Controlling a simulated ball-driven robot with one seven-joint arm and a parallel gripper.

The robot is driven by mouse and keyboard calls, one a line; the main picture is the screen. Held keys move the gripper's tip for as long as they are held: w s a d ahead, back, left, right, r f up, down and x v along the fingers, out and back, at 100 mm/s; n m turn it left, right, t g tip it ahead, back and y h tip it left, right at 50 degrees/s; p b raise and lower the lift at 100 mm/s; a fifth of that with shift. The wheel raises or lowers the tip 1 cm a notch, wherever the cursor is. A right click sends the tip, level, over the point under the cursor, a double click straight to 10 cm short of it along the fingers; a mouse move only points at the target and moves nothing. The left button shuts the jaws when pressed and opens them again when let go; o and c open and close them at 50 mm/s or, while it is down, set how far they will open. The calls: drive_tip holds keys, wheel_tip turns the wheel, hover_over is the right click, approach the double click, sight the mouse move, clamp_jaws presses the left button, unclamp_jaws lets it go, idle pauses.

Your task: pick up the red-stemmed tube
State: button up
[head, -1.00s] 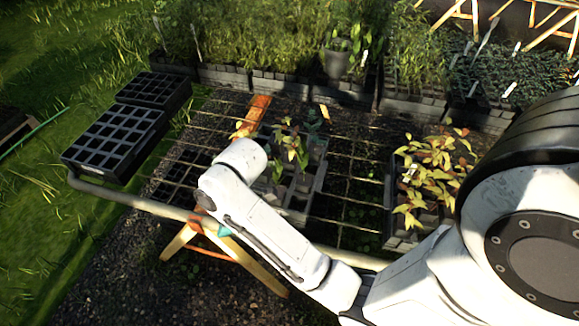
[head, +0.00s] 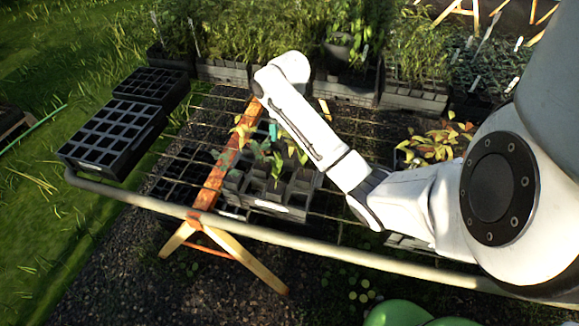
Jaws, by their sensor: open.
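A grey celled crate (head: 262,208) stands on the wire bench, with some empty cells and a few leafy tube plants (head: 262,152) at its back. The stems are too small to tell which tube is red-stemmed. My white arm reaches in from the right, with its wrist above and behind these plants. My gripper (head: 272,131) shows only as a small teal part below the wrist, close to the plants' tops. The arm hides the rest of it. I see nothing held.
Two black cell trays (head: 112,135) sit at the left end of the bench. Yellow-leaved plants (head: 440,145) stand at right, partly behind my arm. Dense potted plants (head: 230,35) line the back. A pale rail (head: 330,250) runs along the bench's front.

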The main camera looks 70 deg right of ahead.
sight(289, 153)
drive_tip(key=shift+f+b, duration=0.45)
drive_tip(key=shift+f, duration=0.5)
drive_tip(key=shift+f+p, duration=0.5)
drive_tip(key=shift+f, duration=0.35)
drive_tip(key=shift+w+d+f+p, duration=0.1)
drive_tip(key=shift+d+f+p, duration=0.15)
drive_tip(key=shift+f, duration=1.15)
drive_tip(key=shift+w+d+f+p, duration=0.1)
drive_tip(key=shift+d+f, duration=0.15)
drive_tip(key=shift+f, duration=1.1)
drive_tip(key=c, duration=1.5)
drive_tip(key=shift+r, duration=0.1)
